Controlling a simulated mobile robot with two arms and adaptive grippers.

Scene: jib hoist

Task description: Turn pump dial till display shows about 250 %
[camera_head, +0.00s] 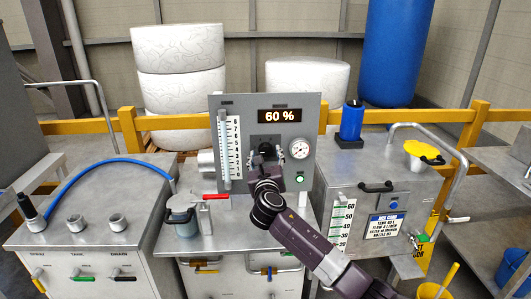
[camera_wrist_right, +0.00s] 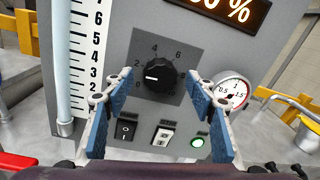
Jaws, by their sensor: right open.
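The pump dial (camera_wrist_right: 160,76) is a black knob with a white pointer line on a dark plate with numbers, on the grey panel (camera_head: 219,108). In the right wrist view its pointer points left, between the lower left marks. The display (camera_head: 280,115) above it reads 60 %; it is partly cut off in the right wrist view (camera_wrist_right: 228,12). My right gripper (camera_wrist_right: 158,95) is open in front of the panel. Its blue-padded fingers stand left and right of the dial, apart from it in the picture. My left gripper is not in view.
A rocker switch (camera_wrist_right: 126,130), a second switch (camera_wrist_right: 163,135) and a green lit button (camera_wrist_right: 197,142) sit below the dial. A gauge (camera_wrist_right: 231,93) is to its right, a level tube (camera_head: 224,148) to its left. A red handle (camera_head: 216,197) lies in front of the panel.

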